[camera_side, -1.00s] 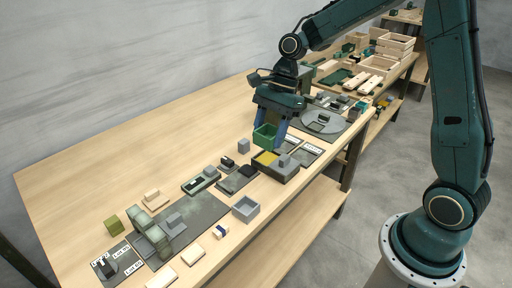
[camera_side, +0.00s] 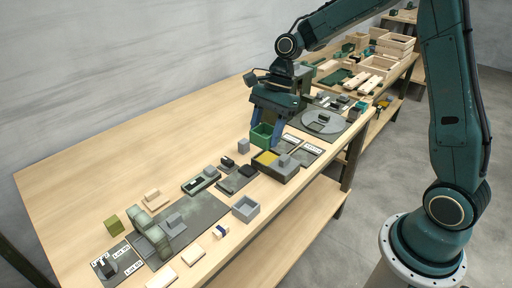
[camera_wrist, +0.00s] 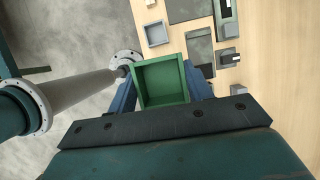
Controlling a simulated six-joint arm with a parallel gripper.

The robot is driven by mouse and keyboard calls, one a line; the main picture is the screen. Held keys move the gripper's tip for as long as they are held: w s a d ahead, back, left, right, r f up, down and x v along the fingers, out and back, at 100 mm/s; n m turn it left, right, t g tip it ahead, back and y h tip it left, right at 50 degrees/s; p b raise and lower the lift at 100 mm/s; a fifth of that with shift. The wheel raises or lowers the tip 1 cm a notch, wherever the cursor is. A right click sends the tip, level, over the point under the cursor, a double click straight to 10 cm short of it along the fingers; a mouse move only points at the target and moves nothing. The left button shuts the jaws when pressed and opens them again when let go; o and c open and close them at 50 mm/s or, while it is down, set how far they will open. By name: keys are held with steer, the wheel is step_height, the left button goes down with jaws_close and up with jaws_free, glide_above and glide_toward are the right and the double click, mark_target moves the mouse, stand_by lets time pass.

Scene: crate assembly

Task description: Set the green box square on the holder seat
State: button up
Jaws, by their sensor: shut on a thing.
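The green box (camera_side: 262,137) is an open-topped square box held between the blue fingers of my gripper (camera_side: 265,127). In the wrist view the green box (camera_wrist: 160,100) shows its empty inside, with a finger of my gripper (camera_wrist: 160,88) on each side. In the side view it appears just behind and above a dark tray-like holder (camera_side: 277,176) with a yellow pad (camera_side: 266,158) in its left part and a grey block in its right part. I cannot tell for sure which surface is the holder seat. The gap under the box is hard to judge.
A small grey block (camera_side: 243,146) stands left of the holder. A grey open box (camera_side: 246,209) and dark plates with fittings (camera_side: 237,180) lie nearer the front. Labelled plates (camera_side: 304,150) lie to the right. The table's back left is clear.

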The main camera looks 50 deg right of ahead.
glide_above(230, 184)
steer(key=d, duration=0.2)
step_height(230, 184, down, 12)
steer(key=shift+s+a, duration=0.15)
steer(key=shift+a, duration=0.1)
steer(key=shift+f, duration=3.15)
steer(key=shift+f, duration=0.15)
steer(key=o, duration=1.1)
steer(key=shift+c, duration=0.2)
